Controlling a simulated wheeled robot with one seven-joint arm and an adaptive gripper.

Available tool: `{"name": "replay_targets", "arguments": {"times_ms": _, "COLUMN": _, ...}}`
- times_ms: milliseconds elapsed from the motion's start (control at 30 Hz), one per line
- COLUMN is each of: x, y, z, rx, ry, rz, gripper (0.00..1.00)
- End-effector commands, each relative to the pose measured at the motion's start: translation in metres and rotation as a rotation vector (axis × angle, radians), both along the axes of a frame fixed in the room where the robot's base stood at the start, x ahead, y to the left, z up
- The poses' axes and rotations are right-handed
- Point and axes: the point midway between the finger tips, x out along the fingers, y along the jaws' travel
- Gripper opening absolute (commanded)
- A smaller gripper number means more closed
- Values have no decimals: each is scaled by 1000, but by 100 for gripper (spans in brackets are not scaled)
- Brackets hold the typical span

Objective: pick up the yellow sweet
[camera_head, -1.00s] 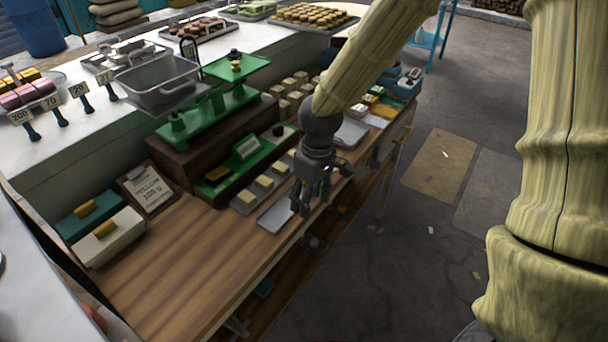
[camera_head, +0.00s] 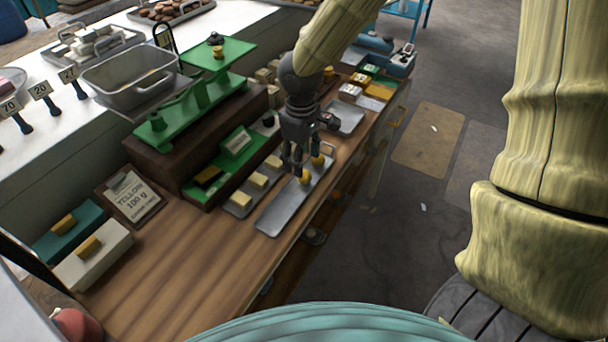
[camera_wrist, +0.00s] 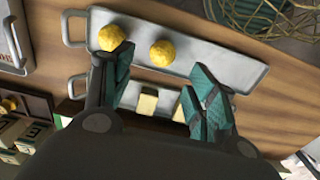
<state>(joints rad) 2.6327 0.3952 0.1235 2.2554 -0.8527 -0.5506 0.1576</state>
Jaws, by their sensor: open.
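Two round yellow sweets lie on a long grey metal tray (camera_head: 270,217) on the wooden counter. One sweet (camera_head: 305,177) and the other sweet (camera_head: 318,160) show close beside my fingers in the head view. In the wrist view, one sweet (camera_wrist: 111,38) is near the tray's handle end and the other (camera_wrist: 162,53) is nearer the middle. My gripper (camera_head: 293,168) hangs low by the tray, fingers pointing down. Its fingers (camera_wrist: 160,84) are spread and empty, with both sweets beyond the fingertips in the wrist view.
Pale blocks (camera_head: 257,180) sit on a neighbouring tray. A green balance scale (camera_head: 205,100) stands on a dark wooden box behind. A card (camera_head: 131,195) reads "YELLOW 100 g". The counter's front left (camera_head: 165,270) is clear.

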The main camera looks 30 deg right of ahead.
Motion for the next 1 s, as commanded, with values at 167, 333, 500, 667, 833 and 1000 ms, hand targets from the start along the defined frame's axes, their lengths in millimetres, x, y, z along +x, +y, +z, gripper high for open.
{"name": "replay_targets", "arguments": {"times_ms": 167, "x": -1, "y": 0, "z": -5, "rx": 0, "ry": 2, "rz": 1, "gripper": 58}}
{"name": "replay_targets", "arguments": {"times_ms": 333, "x": -5, "y": -2, "z": -20, "rx": 0, "ry": 4, "rz": 4, "gripper": 58}}
{"name": "replay_targets", "arguments": {"times_ms": 500, "x": -7, "y": -4, "z": -39, "rx": -1, "ry": 2, "rz": 3, "gripper": 58}}
{"name": "replay_targets", "arguments": {"times_ms": 667, "x": -7, "y": -4, "z": -50, "rx": -1, "ry": 1, "rz": 2, "gripper": 58}}
{"name": "replay_targets", "arguments": {"times_ms": 833, "x": -7, "y": -4, "z": -55, "rx": 0, "ry": 0, "rz": 3, "gripper": 58}}
{"name": "replay_targets", "arguments": {"times_ms": 1000, "x": -7, "y": -4, "z": -55, "rx": 1, "ry": -1, "rz": 3, "gripper": 58}}
